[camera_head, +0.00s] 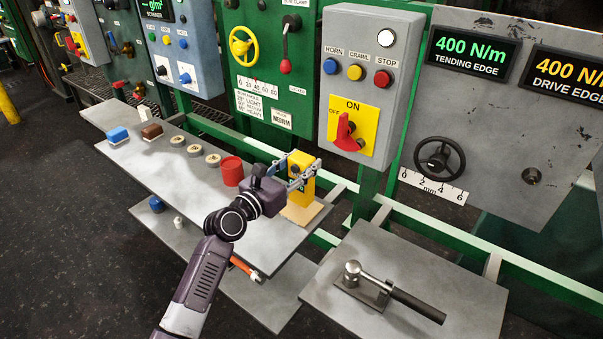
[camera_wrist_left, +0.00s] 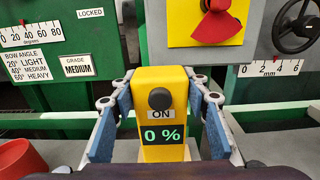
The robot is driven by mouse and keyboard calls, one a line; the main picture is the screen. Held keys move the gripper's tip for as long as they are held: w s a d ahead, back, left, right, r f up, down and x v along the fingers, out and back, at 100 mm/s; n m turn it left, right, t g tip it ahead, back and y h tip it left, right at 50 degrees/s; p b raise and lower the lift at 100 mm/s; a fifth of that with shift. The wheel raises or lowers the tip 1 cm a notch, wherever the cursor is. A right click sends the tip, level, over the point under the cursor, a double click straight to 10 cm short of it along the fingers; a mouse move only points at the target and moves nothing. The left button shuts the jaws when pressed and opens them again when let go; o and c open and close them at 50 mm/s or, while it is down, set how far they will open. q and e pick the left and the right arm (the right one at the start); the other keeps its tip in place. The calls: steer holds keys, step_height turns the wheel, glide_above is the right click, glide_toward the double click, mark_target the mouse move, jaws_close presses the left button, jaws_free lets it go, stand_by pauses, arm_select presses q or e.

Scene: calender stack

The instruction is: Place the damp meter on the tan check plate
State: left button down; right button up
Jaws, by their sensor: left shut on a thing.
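The damp meter (camera_head: 301,172) is a yellow upright block with a dark round button. The tan check plate (camera_head: 308,213) lies at the right end of the grey shelf, directly under the meter. I cannot tell whether the meter's base touches the plate or hangs just above it. My right gripper is not in view.
A lower shelf and a side plate with a metal handle (camera_head: 395,295) are nearby. Green machine rails run behind.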

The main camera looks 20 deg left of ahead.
mark_target(303, 196)
arm_select(q)
step_height(303, 196, down, 2)
steer(key=shift+a+f, duration=0.1)
steer(key=c, duration=1.5)
jaws_free()
steer(key=shift+f, duration=0.2)
steer(key=shift+c, duration=0.2)
steer(key=o, duration=0.4)
steer(key=shift+o, duration=0.2)
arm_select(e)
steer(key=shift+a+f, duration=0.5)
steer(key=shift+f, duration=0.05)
arm_select(q)
steer(key=shift+r, duration=0.1)
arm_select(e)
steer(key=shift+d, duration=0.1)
